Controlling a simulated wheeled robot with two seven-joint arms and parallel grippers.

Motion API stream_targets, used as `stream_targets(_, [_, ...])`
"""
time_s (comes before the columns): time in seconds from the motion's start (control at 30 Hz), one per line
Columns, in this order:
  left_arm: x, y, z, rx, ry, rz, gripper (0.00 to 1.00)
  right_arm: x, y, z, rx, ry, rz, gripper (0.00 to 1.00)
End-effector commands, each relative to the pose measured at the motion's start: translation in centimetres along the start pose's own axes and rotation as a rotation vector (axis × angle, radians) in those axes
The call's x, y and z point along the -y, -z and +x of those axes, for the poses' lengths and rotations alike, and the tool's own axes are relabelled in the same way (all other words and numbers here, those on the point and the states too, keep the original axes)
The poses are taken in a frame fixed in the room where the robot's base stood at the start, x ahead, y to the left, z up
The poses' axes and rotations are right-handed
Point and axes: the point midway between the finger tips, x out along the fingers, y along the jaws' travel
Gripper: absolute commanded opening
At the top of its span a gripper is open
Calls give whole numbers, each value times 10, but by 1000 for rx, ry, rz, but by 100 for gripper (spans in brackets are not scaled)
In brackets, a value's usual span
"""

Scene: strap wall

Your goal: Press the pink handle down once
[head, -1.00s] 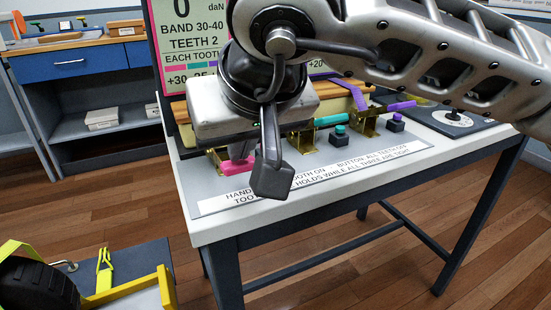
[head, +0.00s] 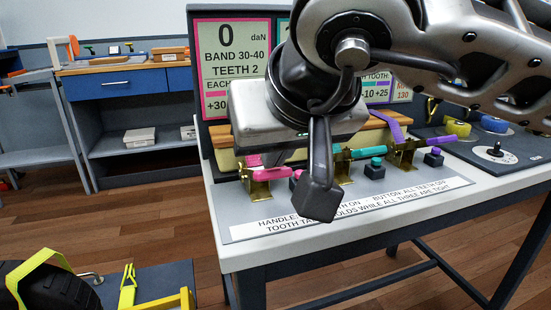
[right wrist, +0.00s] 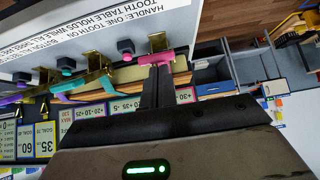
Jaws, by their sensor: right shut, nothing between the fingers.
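The pink handle (head: 271,173) sits on a gold bracket (head: 258,188) at the near left of the bench top, raised at an angle. The display board (head: 225,65) reads 0 daN. My left gripper is not in view.
Right of the pink handle stand a teal handle (head: 369,153), a purple handle (head: 412,143), and a teal button (head: 376,162). A label strip (head: 350,208) runs along the bench front. A blue-drawer bench (head: 115,85) stands behind left. A yellow-strapped wheel (head: 35,285) is low left.

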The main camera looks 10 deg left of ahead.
Motion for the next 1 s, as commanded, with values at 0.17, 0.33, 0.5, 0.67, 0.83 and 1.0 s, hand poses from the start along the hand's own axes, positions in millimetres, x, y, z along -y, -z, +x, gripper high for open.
stream_targets(0.17, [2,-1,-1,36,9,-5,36,0,8,-46,-9,-1,-1,0])
stream_targets(0.33, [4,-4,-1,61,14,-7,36,0,8,-80,-8,0,0,0])
stream_targets(0.5, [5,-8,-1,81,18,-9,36,0,9,-98,-6,0,1,0])
stream_targets(0.67, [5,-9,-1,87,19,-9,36,0,8,-103,-6,0,1,0])
stream_targets(0.83, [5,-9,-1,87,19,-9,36,0,8,-103,-6,0,1,0])
stream_targets(1.0, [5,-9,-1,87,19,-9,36,0,8,-103,-6,1,1,0])
